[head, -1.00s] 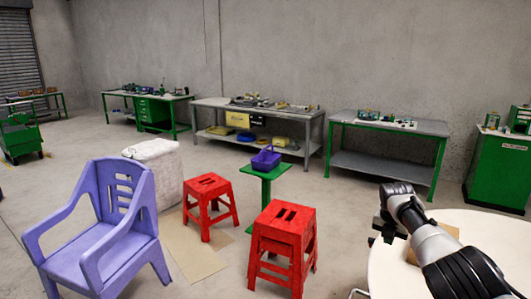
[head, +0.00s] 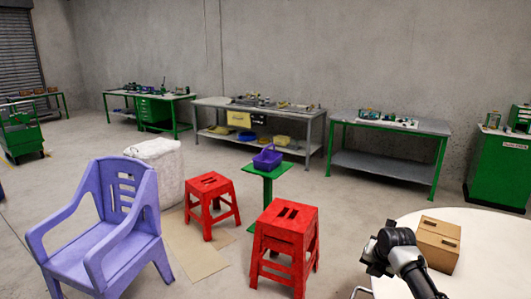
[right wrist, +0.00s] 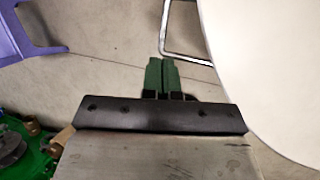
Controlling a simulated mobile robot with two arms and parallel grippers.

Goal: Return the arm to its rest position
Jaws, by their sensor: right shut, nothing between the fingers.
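My right gripper (right wrist: 162,75) shows in the right wrist view with its two green fingers pressed together and nothing between them. It hangs over the concrete floor beside the edge of the white round table (right wrist: 270,60). In the head view my right arm comes in at the lower right, in front of the table (head: 490,265), and its dark wrist (head: 380,250) is near the table's left edge. The fingers are hard to make out there. My left gripper is not in view. No blue cable can be made out.
A cardboard box (head: 438,240) sits on the round table. Red stools (head: 285,240) (head: 210,190), a purple chair (head: 110,225) and a green stand (head: 268,175) with a purple basket (head: 267,157) stand to the left. Workbenches (head: 390,165) line the wall. A metal leg (right wrist: 165,35) is close to my right gripper.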

